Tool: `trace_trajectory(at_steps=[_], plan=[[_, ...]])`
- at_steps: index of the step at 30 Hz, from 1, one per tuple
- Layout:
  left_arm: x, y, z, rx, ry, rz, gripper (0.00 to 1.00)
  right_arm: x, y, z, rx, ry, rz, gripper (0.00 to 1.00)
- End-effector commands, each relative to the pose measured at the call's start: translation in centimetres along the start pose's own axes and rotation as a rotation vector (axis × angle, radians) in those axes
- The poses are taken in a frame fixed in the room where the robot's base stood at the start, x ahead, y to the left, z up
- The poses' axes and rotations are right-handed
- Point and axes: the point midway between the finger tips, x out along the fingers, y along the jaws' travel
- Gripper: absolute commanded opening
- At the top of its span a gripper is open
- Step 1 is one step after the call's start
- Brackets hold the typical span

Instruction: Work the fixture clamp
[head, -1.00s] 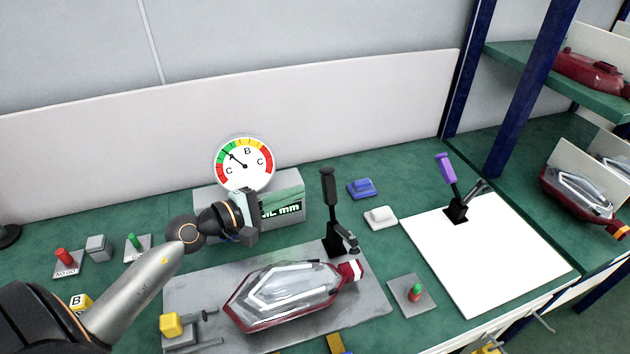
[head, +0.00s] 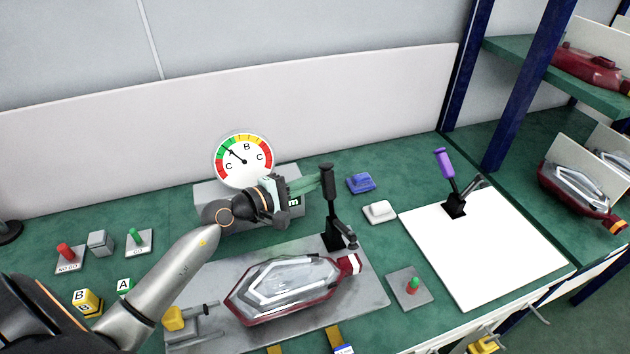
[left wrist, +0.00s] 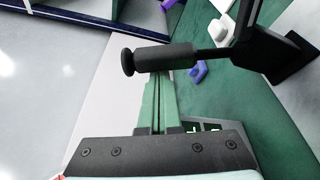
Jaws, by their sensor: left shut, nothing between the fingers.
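The fixture clamp (head: 329,215) stands at the back right of the grey fixture plate (head: 372,288), its black handle upright. It also shows close up in the left wrist view (left wrist: 165,58), with its handle lying across the picture. A red-rimmed tail lamp (head: 285,288) lies on the plate, its right end near the clamp's foot. My left gripper (head: 318,183) comes in from the left with its green fingers shut and empty. The fingertips are at the clamp handle, just behind or against its grip; I cannot tell whether they touch. My right gripper is not in view.
A dial gauge (head: 243,160) stands behind my left arm. A second clamp with a purple handle (head: 445,164) stands on a white board (head: 490,250). Blue (head: 361,183) and white (head: 379,212) blocks lie right of the clamp. A green-red pin block (head: 410,287) sits at the front right.

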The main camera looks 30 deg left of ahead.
Motion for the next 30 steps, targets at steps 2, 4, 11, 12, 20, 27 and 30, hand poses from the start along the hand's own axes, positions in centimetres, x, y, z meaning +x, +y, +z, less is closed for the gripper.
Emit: trace_trajectory(at_steps=[2, 4, 11, 12, 20, 27, 30], plan=[[-0.1, -0.6, 0.4, 0.070, -0.004, 0.021, 0.00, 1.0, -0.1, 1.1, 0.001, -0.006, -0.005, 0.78], [-0.3, -0.6, 1.0, 0.145, -0.004, 0.048, 0.00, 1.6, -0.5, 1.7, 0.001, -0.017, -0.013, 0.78], [-1.1, 0.3, 3.1, 0.289, -0.003, 0.101, 0.00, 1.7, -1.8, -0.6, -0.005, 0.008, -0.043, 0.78], [-1.1, 0.2, 3.2, 0.288, -0.003, 0.101, 0.00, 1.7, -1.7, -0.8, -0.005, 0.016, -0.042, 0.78], [-1.1, 0.1, 3.3, 0.285, -0.004, 0.102, 0.00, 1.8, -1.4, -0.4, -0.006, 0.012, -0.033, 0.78], [-1.1, 0.1, 3.1, 0.285, -0.006, 0.101, 0.00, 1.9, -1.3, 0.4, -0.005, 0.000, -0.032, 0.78], [-1.0, 0.1, 2.8, 0.286, -0.006, 0.101, 0.00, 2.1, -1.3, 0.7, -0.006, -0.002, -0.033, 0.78]])
